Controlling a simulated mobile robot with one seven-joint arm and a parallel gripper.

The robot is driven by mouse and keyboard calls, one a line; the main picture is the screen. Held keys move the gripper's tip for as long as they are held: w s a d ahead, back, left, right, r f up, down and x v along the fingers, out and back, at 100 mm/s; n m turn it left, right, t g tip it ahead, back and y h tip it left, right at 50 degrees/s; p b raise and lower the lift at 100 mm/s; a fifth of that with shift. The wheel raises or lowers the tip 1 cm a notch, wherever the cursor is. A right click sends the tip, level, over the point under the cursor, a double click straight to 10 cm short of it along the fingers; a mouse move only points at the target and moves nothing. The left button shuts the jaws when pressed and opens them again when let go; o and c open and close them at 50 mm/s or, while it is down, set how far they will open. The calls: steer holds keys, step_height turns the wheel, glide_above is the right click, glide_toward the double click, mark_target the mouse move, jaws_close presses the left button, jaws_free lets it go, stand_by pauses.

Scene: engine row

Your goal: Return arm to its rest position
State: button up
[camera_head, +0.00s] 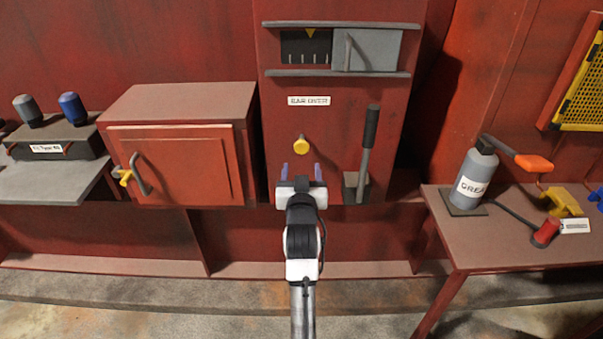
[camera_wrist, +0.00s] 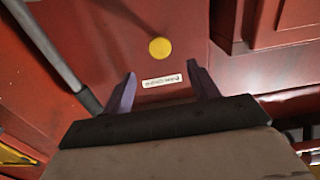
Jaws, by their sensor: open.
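My gripper (camera_head: 301,172) is in the middle of the head view, with its arm reaching forward from the bottom edge. Its two purple fingers stand apart and hold nothing. In the wrist view the open fingers (camera_wrist: 160,90) show with a gap between them. Beyond the fingers are a yellow round knob (camera_head: 301,145) on the red cabinet and a small white label. The knob also shows in the wrist view (camera_wrist: 160,48), apart from the fingers.
A lever with a black grip (camera_head: 370,128) stands just right of my gripper. A red box with a closed door (camera_head: 175,165) is on the left. A table (camera_head: 465,249) with a grease canister (camera_head: 474,180) is on the right. A sliding panel (camera_head: 368,50) is above.

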steer(key=shift+s, duration=0.3)
steer(key=shift+w, duration=0.1)
